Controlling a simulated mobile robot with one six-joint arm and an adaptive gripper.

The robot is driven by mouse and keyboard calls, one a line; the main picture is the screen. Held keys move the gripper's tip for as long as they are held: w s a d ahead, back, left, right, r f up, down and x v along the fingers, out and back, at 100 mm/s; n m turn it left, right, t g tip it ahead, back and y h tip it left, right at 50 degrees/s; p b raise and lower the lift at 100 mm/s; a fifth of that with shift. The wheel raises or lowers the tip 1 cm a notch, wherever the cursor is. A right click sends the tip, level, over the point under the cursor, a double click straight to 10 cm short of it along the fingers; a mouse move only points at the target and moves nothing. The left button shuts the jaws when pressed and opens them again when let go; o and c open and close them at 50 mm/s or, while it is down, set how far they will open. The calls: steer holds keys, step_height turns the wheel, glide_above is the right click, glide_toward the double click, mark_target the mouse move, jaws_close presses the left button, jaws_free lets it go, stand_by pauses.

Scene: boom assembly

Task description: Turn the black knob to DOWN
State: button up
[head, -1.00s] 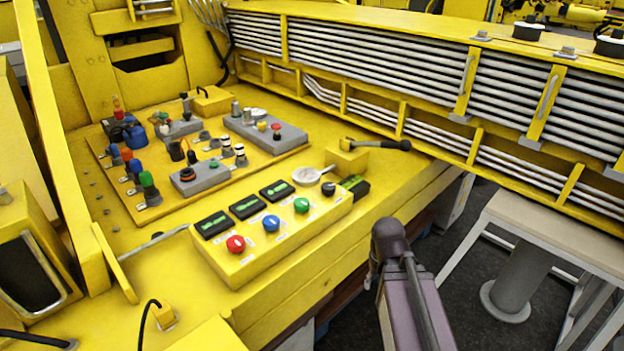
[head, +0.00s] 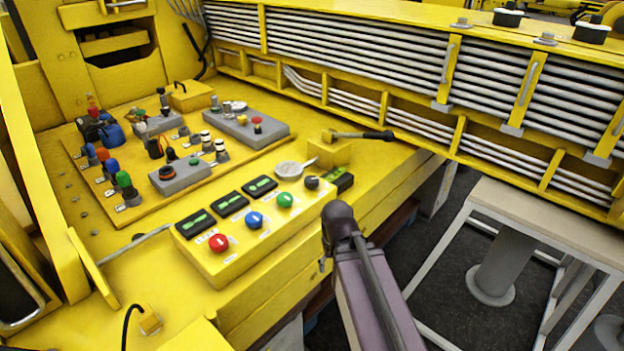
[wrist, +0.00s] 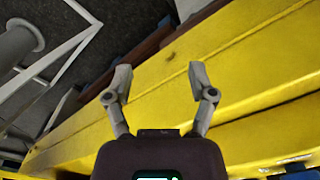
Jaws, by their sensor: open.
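The black knob (head: 312,182) is at the right end of a row of knobs on the yellow control box (head: 215,268). Green (head: 285,199), blue (head: 255,219) and red (head: 219,242) knobs stand to its left. Its pointer direction is too small to read. My gripper (wrist: 160,82) is open and empty in the wrist view, with the yellow bench side behind its fingers. In the head view my arm is to the right of the box, off the bench edge, and the fingers are mostly hidden. The knob does not show in the wrist view.
Small black displays (head: 230,204) line the box behind the knobs. A black-handled lever (head: 378,135) sticks out behind the black knob. A panel of switches (head: 170,150) lies further back. A light-topped table (head: 540,215) stands at the right.

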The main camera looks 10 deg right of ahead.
steer(key=shift+o, duration=0.5)
steer(key=shift+w+r, duration=0.2)
steer(key=shift+w, duration=0.05)
step_height(320, 180, up, 21)
steer(key=n+p, duration=1)
steer(key=p, duration=1.2)
glide_above(312, 179)
steer(key=shift+r, duration=0.1)
steer(key=shift+f+b, duration=0.25)
steer(key=shift+b, duration=0.25)
step_height(312, 179, down, 13)
steer(key=b, duration=1.3)
steer(key=shift+f, duration=0.15)
steer(key=c, duration=1.1)
